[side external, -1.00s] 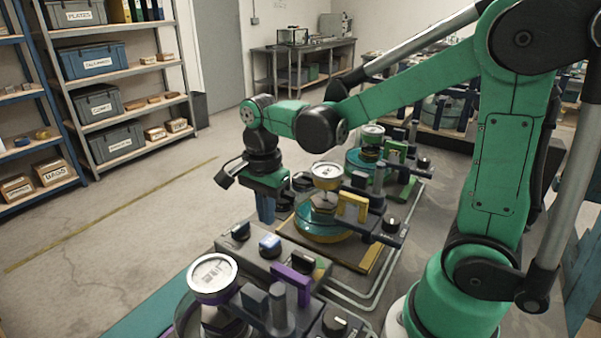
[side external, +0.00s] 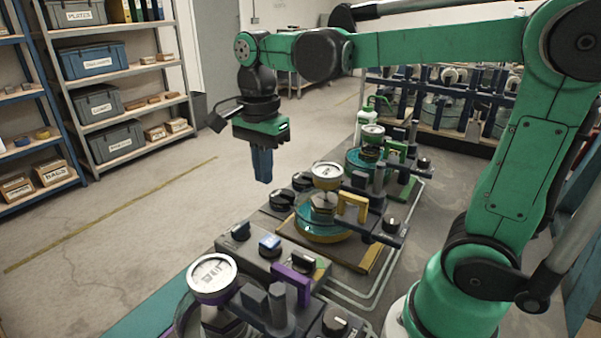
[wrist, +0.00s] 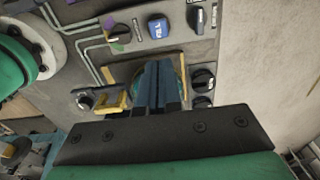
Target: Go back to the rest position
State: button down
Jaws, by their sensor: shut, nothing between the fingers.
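My gripper (side external: 262,166) hangs in the air, pointing down, left of the row of lever stations in the side external view. Its blue fingers are together and empty, and they also show in the wrist view (wrist: 158,86). The nearest station has a purple lever handle (side external: 291,283) and a round gauge (side external: 212,275). The middle station has a yellow handle (side external: 353,207) and a gauge (side external: 327,176). The far station has a green handle (side external: 396,149) and a gauge (side external: 372,132). My gripper touches none of them.
Black knobs and a blue FILL button (wrist: 158,27) sit on the panel beneath my gripper in the wrist view. Shelves with bins (side external: 92,60) stand at the left. A rack (side external: 440,105) stands behind the stations. The floor (side external: 130,220) left of the stations is open.

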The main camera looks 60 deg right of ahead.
jog(key=s+f+n+t, duration=0.1)
jog(key=n+t, duration=0.1)
jog(key=n, duration=0.4)
jog(key=s+a+f+n+t, duration=0.1)
jog(key=n+t, duration=0.1)
jog(key=n, duration=0.4)
jog(key=s+f+n+t, duration=0.1)
jog(key=f+n+t, duration=0.1)
jog(key=n, duration=0.4)
jog(key=shift+s+a+t, duration=0.25)
jog(key=shift+s+t, duration=0.05)
jog(key=shift+t, duration=0.3)
jog(key=w+d+r+m+g, duration=0.1)
jog(key=r+m+g, duration=0.2)
jog(key=m, duration=0.6)
jog(key=w+r+m+g, duration=0.2)
jog(key=r+m+g, duration=0.1)
jog(key=m, duration=0.6)
jog(key=shift+w+d+r+g, duration=0.15)
jog(key=shift+w+d+g, duration=0.15)
jog(key=shift+g, duration=0.3)
